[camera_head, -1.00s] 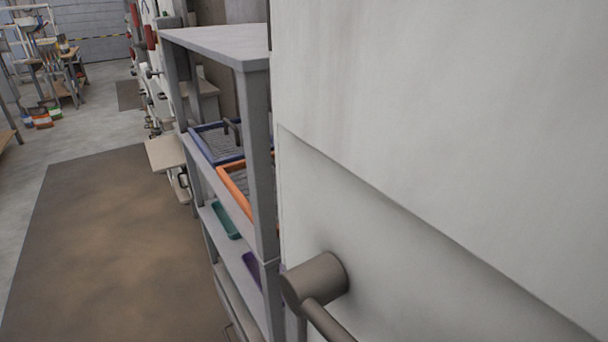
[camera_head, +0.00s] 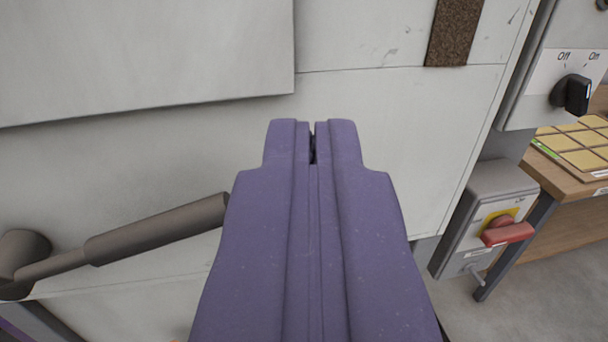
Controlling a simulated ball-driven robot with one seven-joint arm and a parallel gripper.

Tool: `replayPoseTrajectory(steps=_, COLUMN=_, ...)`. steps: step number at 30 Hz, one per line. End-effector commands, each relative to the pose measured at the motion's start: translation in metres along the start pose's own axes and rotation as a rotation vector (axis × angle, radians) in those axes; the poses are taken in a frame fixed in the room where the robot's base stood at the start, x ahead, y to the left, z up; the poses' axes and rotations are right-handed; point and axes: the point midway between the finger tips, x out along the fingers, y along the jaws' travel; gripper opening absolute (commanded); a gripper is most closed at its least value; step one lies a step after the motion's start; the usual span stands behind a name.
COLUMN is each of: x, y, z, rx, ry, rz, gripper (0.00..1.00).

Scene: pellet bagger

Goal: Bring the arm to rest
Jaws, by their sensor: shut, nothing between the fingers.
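My purple gripper (camera_head: 313,140) fills the lower middle of the view, pointing up and away. Its two fingers are together, with only a thin dark slit at the tips and nothing held. Behind it is the pale grey machine panel (camera_head: 400,130). A dark brown-grey lever handle (camera_head: 155,228) runs from a round hub (camera_head: 22,255) at the left and passes behind the left side of my gripper. I cannot tell how far the gripper is from the panel or the handle.
At the right are a control box with an Off/On knob (camera_head: 572,94) and a lower box with a red handle (camera_head: 507,234). A wooden bench (camera_head: 565,185) holds a board of yellow squares (camera_head: 582,150). Grey floor (camera_head: 545,275) shows lower right.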

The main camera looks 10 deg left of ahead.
Motion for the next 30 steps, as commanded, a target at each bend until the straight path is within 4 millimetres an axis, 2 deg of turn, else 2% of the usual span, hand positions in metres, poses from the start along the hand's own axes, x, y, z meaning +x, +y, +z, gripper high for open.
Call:
replayPoseTrajectory(steps=3, x=-0.015, y=0.004, z=-0.001, rx=0.000, ry=0.001, rz=0.002, gripper=0.00)
replayPoseTrajectory(steps=6, x=-0.021, y=0.005, z=0.000, rx=0.001, ry=-0.001, rz=0.001, gripper=0.00)
replayPoseTrajectory(steps=9, x=-0.021, y=0.004, z=-0.003, rx=-0.006, ry=0.001, rz=0.005, gripper=0.00)
replayPoseTrajectory(steps=11, x=-0.016, y=0.003, z=-0.013, rx=-0.029, ry=0.002, rz=0.025, gripper=0.00)
replayPoseTrajectory(steps=14, x=0.001, y=-0.006, z=-0.055, rx=-0.105, ry=0.007, rz=0.110, gripper=0.00)
replayPoseTrajectory(steps=16, x=0.009, y=-0.022, z=-0.103, rx=-0.162, ry=0.010, rz=0.204, gripper=0.00)
replayPoseTrajectory(steps=19, x=0.001, y=-0.064, z=-0.181, rx=-0.187, ry=0.002, rz=0.337, gripper=0.00)
replayPoseTrajectory(steps=21, x=-0.021, y=-0.105, z=-0.227, rx=-0.161, ry=-0.021, rz=0.389, gripper=0.00)
replayPoseTrajectory(steps=22, x=-0.034, y=-0.124, z=-0.242, rx=-0.141, ry=-0.036, rz=0.398, gripper=0.00)
replayPoseTrajectory(steps=25, x=-0.080, y=-0.184, z=-0.277, rx=-0.072, ry=-0.095, rz=0.374, gripper=0.00)
replayPoseTrajectory(steps=27, x=-0.111, y=-0.221, z=-0.290, rx=-0.034, ry=-0.135, rz=0.328, gripper=0.00)
replayPoseTrajectory(steps=30, x=-0.146, y=-0.260, z=-0.299, rx=-0.001, ry=-0.182, rz=0.258, gripper=0.00)
